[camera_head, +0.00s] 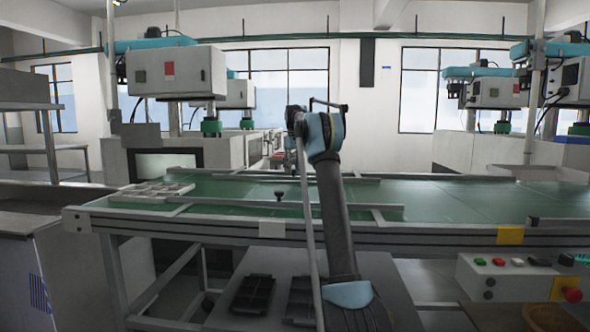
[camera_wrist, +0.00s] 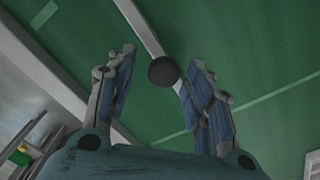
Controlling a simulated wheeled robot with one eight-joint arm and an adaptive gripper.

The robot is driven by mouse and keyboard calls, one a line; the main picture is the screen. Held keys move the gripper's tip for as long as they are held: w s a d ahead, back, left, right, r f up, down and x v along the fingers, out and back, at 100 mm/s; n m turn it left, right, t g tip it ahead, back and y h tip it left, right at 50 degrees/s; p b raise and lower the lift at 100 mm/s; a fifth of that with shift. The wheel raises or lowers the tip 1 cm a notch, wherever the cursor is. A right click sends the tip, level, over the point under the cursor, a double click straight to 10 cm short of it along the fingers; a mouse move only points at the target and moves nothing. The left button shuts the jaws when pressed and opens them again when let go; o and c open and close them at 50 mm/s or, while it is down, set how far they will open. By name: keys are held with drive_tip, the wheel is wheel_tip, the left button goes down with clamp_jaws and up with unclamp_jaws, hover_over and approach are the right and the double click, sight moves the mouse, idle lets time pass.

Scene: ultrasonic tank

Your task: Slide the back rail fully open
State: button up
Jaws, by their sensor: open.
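The back rail (camera_head: 250,177) is a pale bar across the far side of the green conveyor belt, partly hidden behind my arm. A nearer pale rail (camera_head: 350,206) lies along the front side, with a small black knob (camera_head: 279,194) near it. In the wrist view, a round black knob (camera_wrist: 163,71) sits on a pale rail (camera_wrist: 140,27) that runs diagonally over green. My gripper (camera_wrist: 161,58) is open, with one finger on each side of this knob. Gaps show, with no clear contact. I cannot tell from the wrist view which rail this is. The head view hides my fingers.
A white tray (camera_head: 150,193) lies on the belt's left end. A control box (camera_head: 520,279) with coloured buttons stands at the front right. Black trays (camera_head: 253,294) lie on a low surface below the conveyor. The green belt (camera_head: 460,200) is clear on the right.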

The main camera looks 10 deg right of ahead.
wheel_tip(320, 180, up, 12)
drive_tip(key=shift+w, duration=0.15)
idle(0.7)
idle(0.4)
